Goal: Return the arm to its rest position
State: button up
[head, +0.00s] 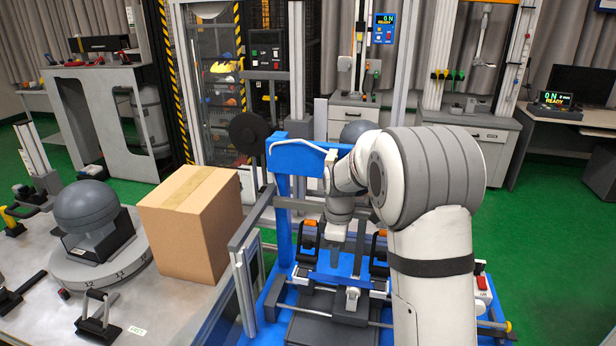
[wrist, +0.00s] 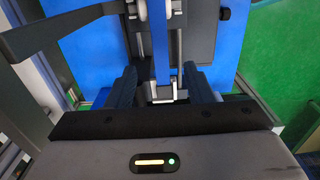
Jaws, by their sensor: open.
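My arm (head: 432,240) is white and grey; it rises at the right of the head view and bends over the blue frame (head: 282,215). Its wrist (head: 340,207) hangs above the blue frame's fixture. A blue upright bar and a small metal fitting of the frame lie beyond the fingers. In the head view the fingertips are hard to tell from the fixture.
A cardboard box (head: 192,222) and a grey ball on a dark cradle (head: 93,208) stand on the table (head: 165,312) at the left. Black and orange clamps (head: 308,243) flank the wrist. Green floor (head: 545,225) is open at the right.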

jog(key=s+d+r+m+t+p, duration=0.1)
jog(key=s+d+r+m+p, duration=0.1)
jog(key=s+r+m, duration=0.85)
jog(key=s+m, duration=0.1)
jog(key=s, duration=0.7)
jog(key=s+d+r+m+t+p, duration=0.1)
jog(key=s+r+m, duration=0.1)
jog(key=s, duration=0.8)
jog(key=shift+m+t, duration=0.3)
jog(key=shift+m, duration=0.15)
